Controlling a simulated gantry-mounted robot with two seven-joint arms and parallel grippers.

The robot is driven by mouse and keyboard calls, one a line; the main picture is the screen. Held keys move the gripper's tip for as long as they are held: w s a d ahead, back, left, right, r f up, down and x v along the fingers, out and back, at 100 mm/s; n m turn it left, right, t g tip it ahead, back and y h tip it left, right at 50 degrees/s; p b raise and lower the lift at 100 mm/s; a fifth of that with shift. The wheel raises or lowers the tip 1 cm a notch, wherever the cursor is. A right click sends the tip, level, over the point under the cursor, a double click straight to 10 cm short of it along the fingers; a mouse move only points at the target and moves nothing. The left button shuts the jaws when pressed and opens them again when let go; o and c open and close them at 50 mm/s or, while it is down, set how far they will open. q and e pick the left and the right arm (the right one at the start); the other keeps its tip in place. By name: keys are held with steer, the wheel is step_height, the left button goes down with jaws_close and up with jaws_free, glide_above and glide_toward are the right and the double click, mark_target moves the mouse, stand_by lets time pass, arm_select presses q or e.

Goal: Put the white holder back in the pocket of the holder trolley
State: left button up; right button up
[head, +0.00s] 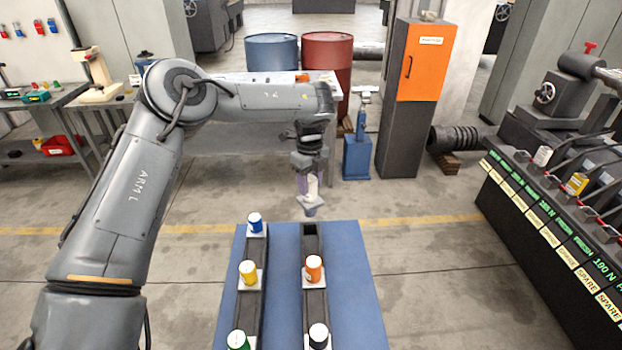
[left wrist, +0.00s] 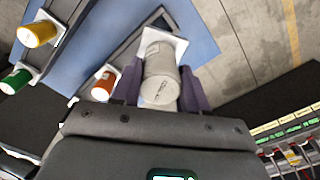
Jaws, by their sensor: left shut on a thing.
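The white holder (head: 313,188) is a pale cylinder with a square flange at its lower end. My left gripper (head: 308,186) is shut on it and holds it in the air, slightly tilted, near the far end of the blue holder trolley (head: 355,290). In the left wrist view the white holder (left wrist: 161,78) sits between the two purple fingers. An empty dark pocket (head: 310,232) shows at the far end of the trolley's right rail. The holder's lower end appears above and beyond this pocket; they are apart. My right gripper is not in view.
Blue (head: 255,223), yellow (head: 248,272) and green (head: 239,340) holders stand in the left rail. A machine with labelled slots (head: 560,235) is at right; an orange-doored cabinet (head: 418,75) stands behind.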

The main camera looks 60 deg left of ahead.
mark_target(310, 197)
arm_select(q)
steer(key=shift+r, duration=0.15)
steer(key=shift+f+b, duration=1.8)
steer(key=shift+f, duration=1.2)
steer(key=shift+f+b, duration=2.05)
steer(key=shift+f, duration=0.95)
steer(key=o, duration=1.3)
steer(key=shift+o, duration=0.3)
steer(key=shift+f, duration=0.1)
step_height(310, 197, up, 11)
steer(key=shift+p, duration=1.15)
